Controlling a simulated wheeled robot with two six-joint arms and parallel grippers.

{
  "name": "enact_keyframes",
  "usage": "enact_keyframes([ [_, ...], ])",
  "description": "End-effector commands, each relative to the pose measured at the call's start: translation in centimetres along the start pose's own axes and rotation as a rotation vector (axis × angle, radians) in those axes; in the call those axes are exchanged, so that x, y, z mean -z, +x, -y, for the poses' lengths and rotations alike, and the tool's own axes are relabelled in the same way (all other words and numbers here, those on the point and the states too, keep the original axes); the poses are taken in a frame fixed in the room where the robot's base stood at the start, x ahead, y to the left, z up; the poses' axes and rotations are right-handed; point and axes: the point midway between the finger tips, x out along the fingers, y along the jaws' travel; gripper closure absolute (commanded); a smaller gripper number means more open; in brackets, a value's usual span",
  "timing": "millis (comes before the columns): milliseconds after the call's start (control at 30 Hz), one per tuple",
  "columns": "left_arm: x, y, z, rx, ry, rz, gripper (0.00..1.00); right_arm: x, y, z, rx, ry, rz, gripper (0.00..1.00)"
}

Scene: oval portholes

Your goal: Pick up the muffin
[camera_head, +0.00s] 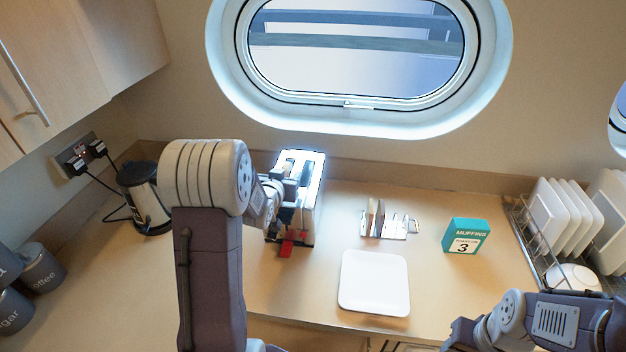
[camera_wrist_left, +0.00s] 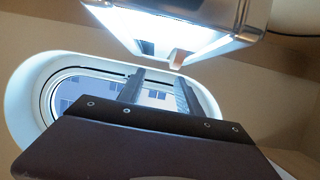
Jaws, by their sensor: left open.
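No muffin can be made out clearly in the head view. In the left wrist view a small brownish piece (camera_wrist_left: 180,57) shows at the bright toaster (camera_wrist_left: 222,18); I cannot tell whether it is the muffin. The toaster (camera_head: 314,182) stands on the counter below the window, shiny, with a red part at its front. My left gripper (camera_head: 287,190) is over the toaster and hides part of it. Its two fingers (camera_wrist_left: 160,88) are apart with nothing between them. My right arm is at the bottom right; its fingertips cannot be made out.
A white plate (camera_head: 374,283) lies empty on the counter. A rack (camera_head: 384,222) holding upright slices and a teal muffins box (camera_head: 466,236) stand behind it. A dish rack (camera_head: 528,232) is at right. A kettle (camera_head: 147,200) and canisters (camera_head: 40,268) are at left.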

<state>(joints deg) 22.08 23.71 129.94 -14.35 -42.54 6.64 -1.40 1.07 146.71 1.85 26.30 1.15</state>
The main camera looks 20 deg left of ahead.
Motion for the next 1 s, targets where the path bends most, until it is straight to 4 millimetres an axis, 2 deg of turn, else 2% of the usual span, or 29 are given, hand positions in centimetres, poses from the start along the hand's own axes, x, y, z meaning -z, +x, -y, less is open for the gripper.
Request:
enact_keyframes([
  [100, -0.7, -0.1, 1.6, 0.029, -0.014, 0.013, 0.58, 0.0, -0.1, 0.0, 0.0, 0.0, 0.0, 0.51],
  [233, -0.6, 0.3, 1.7, 0.031, -0.015, 0.015, 0.58, 0.1, -0.3, 0.0, 0.0, 0.0, 0.0, 0.51],
  [433, -0.5, 3.2, 1.7, 0.029, -0.016, 0.015, 0.58, 0.2, -1.4, 0.0, 0.0, 0.0, 0.0, 0.51],
  [667, -0.5, 4.4, 1.8, 0.03, -0.015, 0.016, 0.58, 0.2, -2.0, 0.1, 0.0, 0.0, 0.0, 0.51],
  [800, 0.0, 6.8, 2.1, 0.03, -0.015, 0.016, 0.58, 0.4, -3.6, 0.1, 0.0, 0.0, -0.001, 0.51],
  [900, -0.3, 8.3, 2.1, 0.03, -0.015, 0.015, 0.58, 0.4, -3.8, 0.1, 0.0, 0.0, 0.0, 0.51],
  [1000, -0.5, 9.0, 2.1, 0.03, -0.015, 0.016, 0.58, 0.4, -3.8, 0.1, 0.0, 0.0, 0.0, 0.51],
])
